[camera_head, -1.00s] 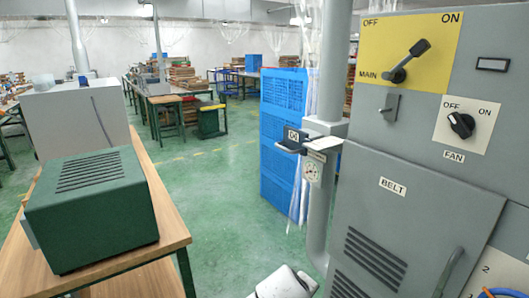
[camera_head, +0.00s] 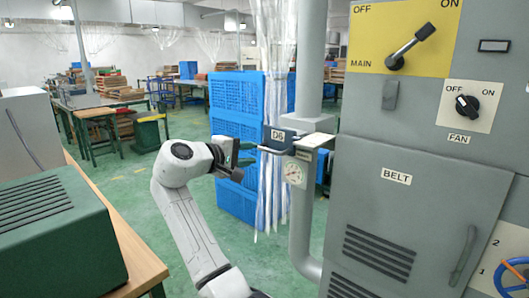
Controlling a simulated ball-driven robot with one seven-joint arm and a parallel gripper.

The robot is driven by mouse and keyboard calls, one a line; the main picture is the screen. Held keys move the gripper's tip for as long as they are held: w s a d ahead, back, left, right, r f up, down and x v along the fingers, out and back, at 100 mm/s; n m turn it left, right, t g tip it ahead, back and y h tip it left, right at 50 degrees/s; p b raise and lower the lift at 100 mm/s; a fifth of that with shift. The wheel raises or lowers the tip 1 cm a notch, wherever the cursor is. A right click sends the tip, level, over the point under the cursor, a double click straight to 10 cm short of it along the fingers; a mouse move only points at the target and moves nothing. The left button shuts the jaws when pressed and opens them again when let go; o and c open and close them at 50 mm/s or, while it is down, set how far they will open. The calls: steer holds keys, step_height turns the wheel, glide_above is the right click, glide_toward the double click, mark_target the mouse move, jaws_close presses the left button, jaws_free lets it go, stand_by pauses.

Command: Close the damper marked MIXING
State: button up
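No sign reading MIXING is legible. A grey pipe (camera_head: 301,222) carries a collar box (camera_head: 305,126) with a small plate marked D6 (camera_head: 278,135). A dark handle (camera_head: 268,151) sticks out to the left below that plate. A small label (camera_head: 303,155) on the box is too small to read. My gripper (camera_head: 246,161) is left of the handle, at about its height, with its fingers apart and nothing seen between them. I cannot tell whether a fingertip touches the handle.
The grey cabinet (camera_head: 384,149) at right has a MAIN lever (camera_head: 409,46), a FAN knob (camera_head: 467,105), a BELT door and a blue wheel (camera_head: 512,277). Blue crates (camera_head: 237,106) stand behind my gripper; a green machine (camera_head: 58,240) is on the left bench.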

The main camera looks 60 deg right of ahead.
mark_target(268, 151)
steer(key=x, duration=0.9)
jaws_close()
steer(key=shift+f, duration=0.1)
